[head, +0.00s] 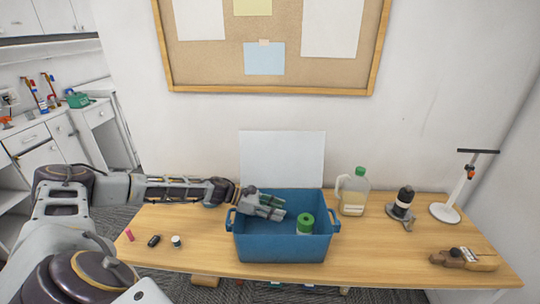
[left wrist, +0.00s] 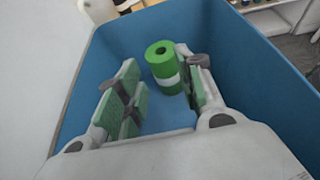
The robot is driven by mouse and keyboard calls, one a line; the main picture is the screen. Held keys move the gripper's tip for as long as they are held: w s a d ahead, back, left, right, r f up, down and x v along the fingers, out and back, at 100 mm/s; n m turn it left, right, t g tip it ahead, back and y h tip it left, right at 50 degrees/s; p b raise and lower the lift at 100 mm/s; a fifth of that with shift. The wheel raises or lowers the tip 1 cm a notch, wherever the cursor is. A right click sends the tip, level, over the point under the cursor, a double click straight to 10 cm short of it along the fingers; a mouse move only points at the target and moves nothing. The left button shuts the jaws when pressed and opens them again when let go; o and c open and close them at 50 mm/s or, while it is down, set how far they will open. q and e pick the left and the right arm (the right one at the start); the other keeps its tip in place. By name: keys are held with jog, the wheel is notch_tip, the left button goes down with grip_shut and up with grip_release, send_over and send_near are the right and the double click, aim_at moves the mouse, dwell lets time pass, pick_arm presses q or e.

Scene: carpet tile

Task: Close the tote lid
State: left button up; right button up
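A blue tote (head: 283,250) stands open on the wooden table; its blue walls also show in the left wrist view (left wrist: 258,60). A white panel (head: 282,157), which looks like its lid, stands upright along the tote's back edge. A green and white cylinder (head: 304,228) is inside the tote at the right. My left gripper (head: 281,207) reaches in from the left over the tote, in front of the panel. Its fingers (left wrist: 160,82) are apart with nothing gripped; the cylinder (left wrist: 164,68) shows beyond and between them. My right gripper is not in view.
Right of the tote stand a jug with a green cap (head: 353,192), a dark bottle-like item (head: 403,203) and a white stand (head: 455,190). A brown tool (head: 465,259) lies at the far right. Small items, including a black one (head: 153,241), lie at the left.

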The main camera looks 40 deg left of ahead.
pick_arm(q)
notch_tip(320, 180, up, 2)
jog(key=shift+r+p, duration=0.2)
jog(key=shift+p, duration=0.8)
grip_shut()
notch_tip(320, 180, up, 6)
jog(key=p, duration=0.6)
jog(key=shift+r+p, duration=0.6)
jog(key=shift+p, duration=0.1)
jog(key=shift+f, duration=0.1)
